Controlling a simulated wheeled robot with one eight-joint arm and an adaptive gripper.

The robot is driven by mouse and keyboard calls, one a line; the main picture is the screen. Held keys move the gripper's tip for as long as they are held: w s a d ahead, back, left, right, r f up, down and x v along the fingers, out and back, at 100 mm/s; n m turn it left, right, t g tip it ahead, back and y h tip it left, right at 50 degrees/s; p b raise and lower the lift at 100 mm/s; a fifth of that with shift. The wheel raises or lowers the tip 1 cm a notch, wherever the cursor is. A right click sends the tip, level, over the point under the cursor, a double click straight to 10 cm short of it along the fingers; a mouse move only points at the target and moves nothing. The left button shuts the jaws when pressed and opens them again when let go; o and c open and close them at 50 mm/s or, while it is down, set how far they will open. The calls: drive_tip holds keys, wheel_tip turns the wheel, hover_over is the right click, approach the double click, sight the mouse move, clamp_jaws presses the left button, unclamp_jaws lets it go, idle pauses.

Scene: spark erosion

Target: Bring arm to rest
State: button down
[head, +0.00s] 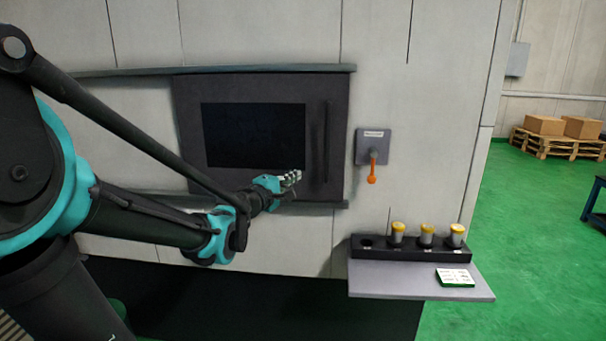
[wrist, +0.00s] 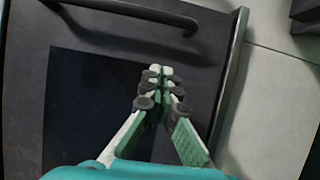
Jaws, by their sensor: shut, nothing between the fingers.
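My gripper (head: 291,179) is in front of the lower right part of a dark machine door in the head view. It is shut and empty. In the wrist view my gripper (wrist: 160,76) shows its fingertips together, with the dark door (wrist: 215,60) behind them. The door (head: 188,135) looks closed and has a black window (head: 254,135) and a vertical handle (head: 326,142) on its right side. The handle (wrist: 135,12) also crosses the top of the wrist view. I cannot tell whether the fingers touch the door.
A grey switch box (head: 366,146) with an orange lever (head: 372,172) pointing down is right of the door. Below it, a shelf (head: 390,282) carries a black rack (head: 375,254) with three yellow-capped containers (head: 427,234) and a card (head: 455,278). Green floor (head: 530,240) at right is open.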

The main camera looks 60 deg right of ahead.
drive_tip(key=shift+w+a, duration=0.15)
drive_tip(key=shift+a, duration=0.85)
drive_tip(key=shift+w+a, duration=0.1)
drive_tip(key=shift+a, duration=0.85)
drive_tip(key=w+a+f+m+t+y, duration=0.2)
drive_tip(key=w+a+f+t+y, duration=0.5)
drive_tip(key=w+a+f, duration=1.25)
drive_tip(key=a+f+n+y, duration=0.1)
drive_tip(key=a+f+y, duration=0.2)
drive_tip(key=a, duration=0.7)
drive_tip(key=w+a+f+n+y, duration=0.1)
drive_tip(key=a+f+y, duration=0.2)
drive_tip(key=a, duration=0.8)
drive_tip(key=a+f+n+g+y, duration=0.1)
drive_tip(key=a+f+y, duration=0.2)
drive_tip(key=a, duration=0.8)
drive_tip(key=shift+w+f+y, duration=0.25)
drive_tip(key=shift+f+y, duration=0.15)
drive_tip(key=shift+y, duration=0.6)
